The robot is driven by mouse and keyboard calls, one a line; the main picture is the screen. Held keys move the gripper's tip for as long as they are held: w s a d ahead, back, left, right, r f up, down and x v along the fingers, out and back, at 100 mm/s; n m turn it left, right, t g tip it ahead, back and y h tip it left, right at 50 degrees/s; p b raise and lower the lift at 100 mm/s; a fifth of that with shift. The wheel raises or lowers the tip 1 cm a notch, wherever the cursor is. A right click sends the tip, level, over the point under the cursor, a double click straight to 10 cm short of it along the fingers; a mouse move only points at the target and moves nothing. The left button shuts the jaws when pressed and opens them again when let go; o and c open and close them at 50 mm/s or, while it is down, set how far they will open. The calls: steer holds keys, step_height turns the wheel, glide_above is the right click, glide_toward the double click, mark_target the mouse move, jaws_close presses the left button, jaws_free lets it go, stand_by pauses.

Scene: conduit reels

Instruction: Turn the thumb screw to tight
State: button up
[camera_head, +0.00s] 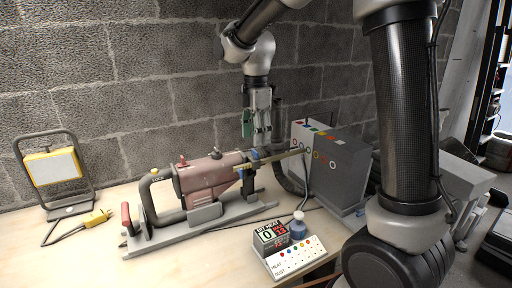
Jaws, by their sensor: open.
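A pink and grey machine (207,178) lies on a long grey base (180,230) on the bench. I cannot tell for sure which small part is the thumb screw. My gripper (261,131) points down above the machine's right end. It is open, with nothing seen between its fingers. It looks apart from the fittings below, though the gap is hard to judge. The fingertips are small in view.
A grey box (340,160) with coloured markings stands right of the machine. A display block (272,236), a labelled white panel (296,258) and a small blue bottle (298,229) sit at the front. A work lamp (55,165) stands left. The front-left bench (70,265) is clear.

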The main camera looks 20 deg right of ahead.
mark_target(255, 154)
steer(key=shift+f, duration=2.25)
steer(key=c, duration=1)
